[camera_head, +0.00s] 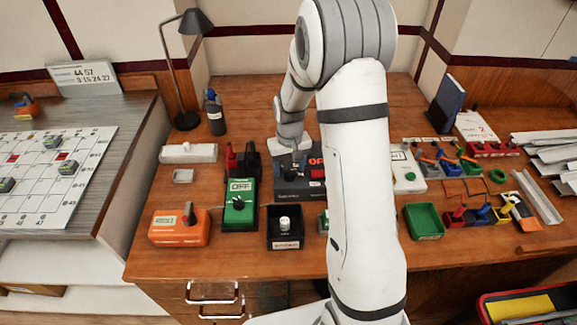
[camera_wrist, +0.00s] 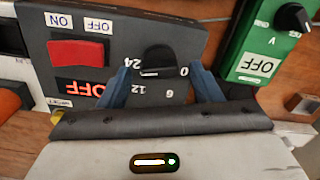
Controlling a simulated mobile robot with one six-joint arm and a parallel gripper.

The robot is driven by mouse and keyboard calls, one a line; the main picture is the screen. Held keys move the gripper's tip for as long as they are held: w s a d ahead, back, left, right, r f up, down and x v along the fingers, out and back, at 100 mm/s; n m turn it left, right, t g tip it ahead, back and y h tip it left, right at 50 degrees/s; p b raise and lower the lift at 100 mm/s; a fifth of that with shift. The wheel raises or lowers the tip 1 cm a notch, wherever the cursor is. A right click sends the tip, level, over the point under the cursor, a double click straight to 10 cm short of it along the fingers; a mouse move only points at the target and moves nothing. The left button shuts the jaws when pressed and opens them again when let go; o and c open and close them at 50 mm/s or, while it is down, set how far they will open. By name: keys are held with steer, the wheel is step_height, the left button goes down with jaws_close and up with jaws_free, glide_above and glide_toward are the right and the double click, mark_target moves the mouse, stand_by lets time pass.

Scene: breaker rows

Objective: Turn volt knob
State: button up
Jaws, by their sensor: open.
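The volt knob (camera_wrist: 158,61) is black and round, on the dark grey panel of a power box (camera_wrist: 190,30), with the marks 0, 6, 12 and 24 around it. In the wrist view the blue fingers of my gripper (camera_wrist: 160,76) are open, one on each side of the knob, with gaps between. In the head view my gripper (camera_head: 293,152) is over the power box (camera_head: 290,188) at the middle of the bench. The arm hides part of this box. The box has a red switch (camera_wrist: 82,53) and a red lit OFF display (camera_wrist: 86,88).
A green OFF meter (camera_head: 239,205) with a black knob stands left of the power box; it also shows in the wrist view (camera_wrist: 265,40). An orange box (camera_head: 178,228), a black box (camera_head: 285,230) and a green tray (camera_head: 424,222) are nearby. A lamp (camera_head: 187,70) stands at the back left.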

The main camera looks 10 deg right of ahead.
steer(key=shift+f, duration=0.15)
steer(key=shift+c, duration=0.3)
steer(key=c, duration=0.9)
steer(key=shift+c, duration=0.2)
steer(key=n+b, duration=0.2)
steer(key=n, duration=0.2)
steer(key=shift+f+n, duration=0.1)
steer(key=shift+n, duration=0.3)
steer(key=shift+n+b, duration=0.55)
steer(key=shift+n, duration=1.95)
